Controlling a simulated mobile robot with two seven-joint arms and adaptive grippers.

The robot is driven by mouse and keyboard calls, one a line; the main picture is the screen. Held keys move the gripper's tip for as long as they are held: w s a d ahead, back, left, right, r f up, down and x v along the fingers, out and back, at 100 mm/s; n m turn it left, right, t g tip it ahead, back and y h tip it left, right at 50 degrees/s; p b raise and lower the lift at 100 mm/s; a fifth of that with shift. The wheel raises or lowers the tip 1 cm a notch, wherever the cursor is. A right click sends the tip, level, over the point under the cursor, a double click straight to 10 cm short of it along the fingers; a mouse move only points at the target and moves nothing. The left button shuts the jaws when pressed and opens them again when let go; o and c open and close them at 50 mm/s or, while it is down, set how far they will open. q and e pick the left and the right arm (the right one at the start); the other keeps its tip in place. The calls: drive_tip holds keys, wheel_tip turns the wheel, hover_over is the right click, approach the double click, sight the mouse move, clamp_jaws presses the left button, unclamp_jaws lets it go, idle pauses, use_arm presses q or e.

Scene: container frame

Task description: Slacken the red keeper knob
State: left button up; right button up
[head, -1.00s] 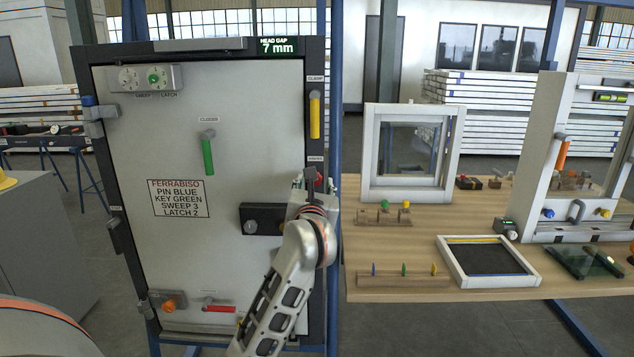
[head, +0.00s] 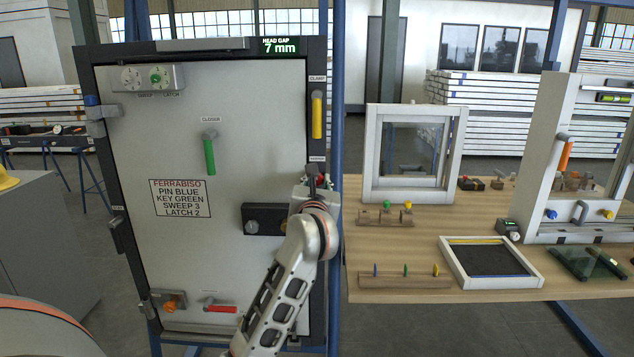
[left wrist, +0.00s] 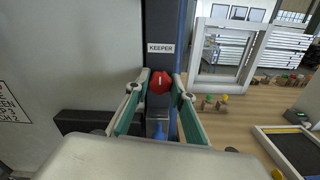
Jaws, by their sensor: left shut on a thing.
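The red keeper knob (left wrist: 160,82) sits on the dark door frame under the KEEPER label (left wrist: 160,48) in the left wrist view, with a pale mark on its face. My left gripper (left wrist: 161,86) has its two fingertips on either side of the knob and is shut on it. In the head view my left gripper (head: 318,182) is at the right edge of the door (head: 225,240), and its fingers and wrist largely hide the knob. My right gripper is not in view.
The yellow clamp handle (head: 317,116) is above the keeper on the same frame. A black lock box (head: 262,219) is just left of my wrist. A blue part (left wrist: 160,128) is below the knob. A wooden table (head: 400,292) with a small window frame (head: 412,192) stands to the right.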

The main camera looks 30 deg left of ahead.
use_arm(q)
drive_tip(key=shift+f+n+b, duration=0.2)
drive_tip(key=shift+n+b, duration=0.25)
drive_tip(key=shift+n, duration=0.35)
drive_tip(key=n+b, duration=0.3)
drive_tip(key=n, duration=0.2)
drive_tip(key=shift+w+f, duration=0.1)
drive_tip(key=shift+f, duration=0.05)
drive_tip(key=n+b, duration=0.2)
drive_tip(key=n, duration=0.1)
drive_tip(key=shift+n, duration=0.4)
drive_tip(key=shift+n+b, duration=0.7)
drive_tip(key=shift+n, duration=0.2)
drive_tip(key=n+b, duration=0.1)
drive_tip(key=n, duration=0.1)
drive_tip(key=shift+n, duration=0.3)
drive_tip(key=shift+n+b, duration=0.75)
drive_tip(key=shift+n, duration=0.55)
drive_tip(key=shift+r+n+b, duration=0.3)
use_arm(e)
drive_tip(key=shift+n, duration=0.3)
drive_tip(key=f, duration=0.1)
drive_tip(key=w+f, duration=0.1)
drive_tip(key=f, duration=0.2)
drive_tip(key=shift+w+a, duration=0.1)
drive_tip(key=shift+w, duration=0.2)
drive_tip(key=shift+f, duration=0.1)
